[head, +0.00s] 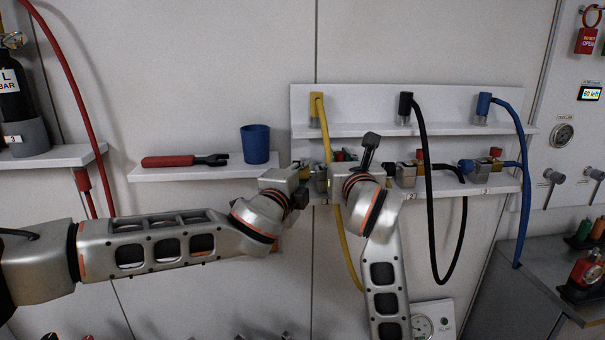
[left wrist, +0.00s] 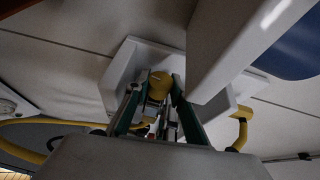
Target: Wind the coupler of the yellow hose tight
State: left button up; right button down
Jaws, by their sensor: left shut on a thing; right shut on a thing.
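The yellow hose (head: 320,115) hangs from a yellow socket at the panel's upper left. It passes behind my grippers and loops out below the lower shelf. My left gripper (head: 303,177) is at the lower shelf's left end, shut on a yellow round fitting that looks like the coupler (left wrist: 159,86); the fitting sits between the green-edged fingers of this gripper (left wrist: 155,105) in the left wrist view. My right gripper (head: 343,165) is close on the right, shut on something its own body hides. How far the coupler is wound cannot be seen.
A black hose (head: 430,190) and a blue hose (head: 519,200) hang to the right, with fittings along the lower shelf (head: 500,184). A side shelf (head: 200,172) holds a red-handled wrench (head: 180,161) and a blue cup (head: 255,144). A grey cabinet (head: 520,300) stands lower right.

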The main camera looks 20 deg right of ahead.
pick_arm(q)
jog(key=shift+s+d+f, duration=0.1)
jog(key=shift+s+d, duration=0.3)
jog(key=shift+d, duration=0.1)
jog(key=shift+s+d+r+m+h, duration=0.2)
jog(key=shift+s+d+m+h, duration=0.1)
jog(key=shift+h, duration=0.2)
jog(key=shift+w+a+r+t, duration=0.1)
jog(key=shift+w+a+t, duration=0.35)
jog(key=shift+a+t, duration=0.15)
jog(key=o, duration=0.8)
jog(key=shift+w, duration=0.1)
jog(key=shift+o, duration=0.4)
jog(key=shift+a, duration=0.1)
jog(key=shift+w+a, duration=0.1)
jog(key=shift+a, duration=0.1)
jog(key=v, duration=0.8)
